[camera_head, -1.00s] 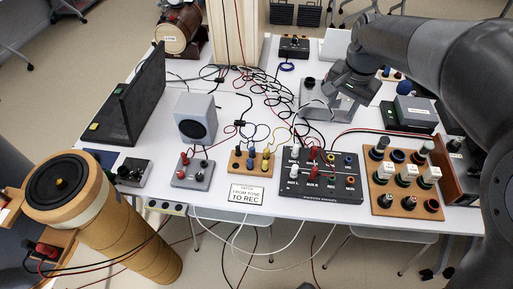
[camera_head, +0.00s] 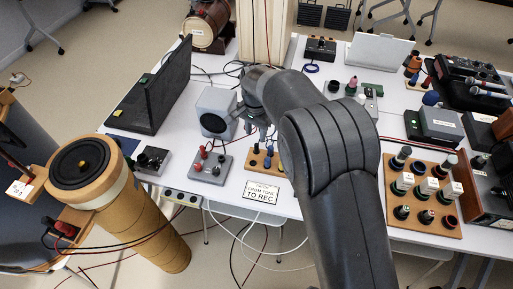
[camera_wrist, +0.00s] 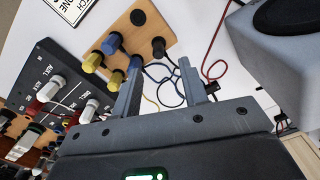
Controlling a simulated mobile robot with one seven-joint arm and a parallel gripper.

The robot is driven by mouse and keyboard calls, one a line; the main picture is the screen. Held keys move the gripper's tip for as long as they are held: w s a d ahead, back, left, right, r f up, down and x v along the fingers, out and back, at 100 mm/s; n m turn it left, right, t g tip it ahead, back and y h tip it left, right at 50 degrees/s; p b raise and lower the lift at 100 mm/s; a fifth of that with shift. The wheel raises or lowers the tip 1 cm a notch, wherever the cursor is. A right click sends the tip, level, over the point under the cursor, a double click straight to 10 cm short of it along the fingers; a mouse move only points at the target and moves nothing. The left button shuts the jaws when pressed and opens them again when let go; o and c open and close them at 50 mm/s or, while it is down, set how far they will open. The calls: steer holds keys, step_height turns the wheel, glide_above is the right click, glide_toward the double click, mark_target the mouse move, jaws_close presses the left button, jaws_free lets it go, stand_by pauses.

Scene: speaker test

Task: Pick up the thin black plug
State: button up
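A thin black plug (camera_wrist: 158,47) stands in a small wooden board (camera_wrist: 150,22) in the wrist view, beside blue plugs (camera_wrist: 112,42) and yellow plugs (camera_wrist: 92,62). My gripper (camera_wrist: 160,68) is open and empty. Its two fingers point toward the board, and the black plug shows beyond the gap between the fingertips, apart from them. In the head view the wooden board (camera_head: 250,168) is in front of the grey speaker (camera_head: 216,103), partly hidden by my arm.
A black socket panel (camera_wrist: 58,78) with white-capped plugs lies left of the board in the wrist view. The speaker (camera_wrist: 280,45) stands close on the right. Loose cables (camera_wrist: 165,90) run past the fingers. A wooden plug rack (camera_head: 448,222) is at the head view's right.

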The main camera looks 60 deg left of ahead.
mark_target(256, 144)
step_height(256, 144, down, 8)
steer(key=shift+d+r, duration=0.1)
steer(key=shift+r, duration=0.1)
jaws_close()
stand_by(0.4)
